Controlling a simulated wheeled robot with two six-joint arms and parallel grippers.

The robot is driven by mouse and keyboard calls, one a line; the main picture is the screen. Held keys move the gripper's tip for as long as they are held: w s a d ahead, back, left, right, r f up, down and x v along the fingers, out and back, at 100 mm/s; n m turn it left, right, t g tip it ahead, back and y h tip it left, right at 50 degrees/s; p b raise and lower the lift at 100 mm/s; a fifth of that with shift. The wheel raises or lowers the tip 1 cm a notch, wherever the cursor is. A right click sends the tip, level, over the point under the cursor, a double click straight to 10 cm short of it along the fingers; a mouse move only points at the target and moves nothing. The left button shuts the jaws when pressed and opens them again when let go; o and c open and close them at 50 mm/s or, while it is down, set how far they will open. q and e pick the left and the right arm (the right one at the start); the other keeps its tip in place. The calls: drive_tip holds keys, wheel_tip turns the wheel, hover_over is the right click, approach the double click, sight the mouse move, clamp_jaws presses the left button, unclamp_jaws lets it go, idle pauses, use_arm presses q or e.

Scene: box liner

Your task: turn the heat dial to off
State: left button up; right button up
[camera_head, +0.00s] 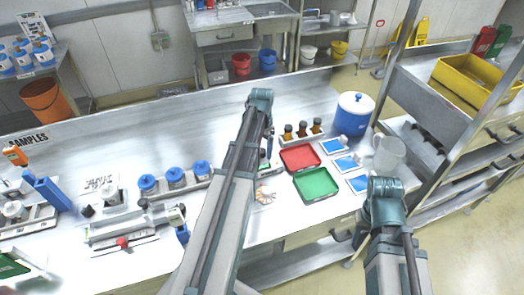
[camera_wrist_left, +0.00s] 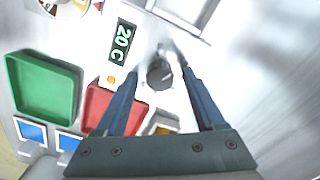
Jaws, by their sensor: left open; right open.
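The dial (camera_wrist_left: 160,75) is a small dark round knob with a pale pointer mark, on a white device in the left wrist view. A green display (camera_wrist_left: 122,43) reading 20 C and a small orange light (camera_wrist_left: 110,79) are beside it. My left gripper (camera_wrist_left: 158,74) is open, its two dark fingers on either side of the dial in that view; I cannot tell whether they touch it. In the head view my left arm hides the dial and most of the device. My right arm shows at the lower right there, but its gripper does not.
A red tray (camera_head: 300,157) and a green tray (camera_head: 315,184) lie right of my left arm, near blue-screened items (camera_head: 346,164). Brown bottles (camera_head: 302,130) and a blue container (camera_head: 353,114) stand behind. Blue-capped jars (camera_head: 175,176) stand to the left.

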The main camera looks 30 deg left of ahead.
use_arm(q)
clamp_jaws()
drive_tip(key=shift+n, duration=0.3)
drive_tip(key=n, duration=0.5)
drive_tip(key=shift+n, duration=0.3)
drive_tip(key=n, duration=0.5)
drive_tip(key=shift+n, duration=0.6)
unclamp_jaws()
